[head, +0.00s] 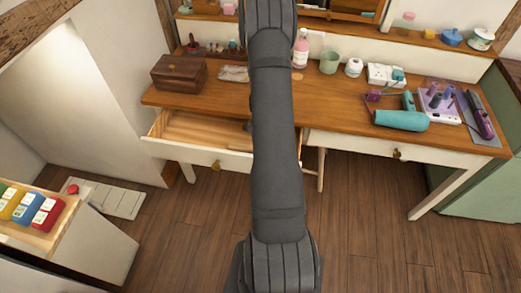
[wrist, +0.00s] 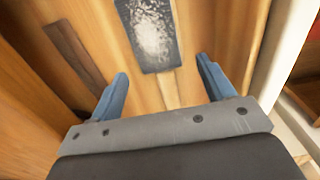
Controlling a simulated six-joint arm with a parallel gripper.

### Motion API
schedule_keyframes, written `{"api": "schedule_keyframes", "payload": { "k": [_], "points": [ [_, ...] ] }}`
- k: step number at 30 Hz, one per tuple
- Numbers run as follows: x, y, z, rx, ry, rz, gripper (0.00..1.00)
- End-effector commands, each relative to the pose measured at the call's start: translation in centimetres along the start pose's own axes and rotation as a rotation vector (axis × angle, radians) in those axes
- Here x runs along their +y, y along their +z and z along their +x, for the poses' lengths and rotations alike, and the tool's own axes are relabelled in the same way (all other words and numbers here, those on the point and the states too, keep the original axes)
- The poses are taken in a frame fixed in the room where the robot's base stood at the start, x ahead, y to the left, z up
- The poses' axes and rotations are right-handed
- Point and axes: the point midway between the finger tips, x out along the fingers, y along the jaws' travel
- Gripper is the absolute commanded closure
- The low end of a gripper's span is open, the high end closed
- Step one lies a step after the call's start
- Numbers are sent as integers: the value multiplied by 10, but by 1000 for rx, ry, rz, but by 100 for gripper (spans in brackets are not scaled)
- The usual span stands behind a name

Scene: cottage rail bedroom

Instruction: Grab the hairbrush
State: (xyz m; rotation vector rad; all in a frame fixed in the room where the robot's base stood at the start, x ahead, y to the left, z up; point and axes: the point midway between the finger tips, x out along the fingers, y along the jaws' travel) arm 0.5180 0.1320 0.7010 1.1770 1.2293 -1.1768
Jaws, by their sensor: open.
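What looks like the hairbrush (wrist: 155,35) lies in the wooden drawer, in the wrist view. It has a dark rectangular head with a speckled grey middle and a pale handle (wrist: 168,90) pointing toward my gripper (wrist: 162,67). My gripper is open, with its blue fingers apart on either side of the handle's line and nothing held. I cannot tell how high it is above the brush. In the head view the open drawer (head: 193,131) shows under the desk. My arm hides the gripper and most of the drawer's right end there.
A brown flat strip (wrist: 75,52) lies in the drawer left of the brush. Drawer walls are close on both sides. On the desk (head: 335,97) stand a wooden box (head: 179,73), a pink bottle (head: 300,52), a green cup (head: 329,62) and a teal hairdryer (head: 400,120).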

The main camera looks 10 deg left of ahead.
Motion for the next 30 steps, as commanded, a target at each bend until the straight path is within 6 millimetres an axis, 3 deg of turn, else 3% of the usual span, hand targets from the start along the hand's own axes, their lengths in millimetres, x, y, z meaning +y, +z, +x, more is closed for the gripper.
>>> {"api": "schedule_keyframes", "payload": {
  "k": [6,14,22,30],
  "points": [
    [0,1,23,-1,0,0,25],
    [0,0,24,0,1,1,25],
    [0,0,24,0,1,1,76],
    [1,0,22,0,2,1,78]
  ]
}}
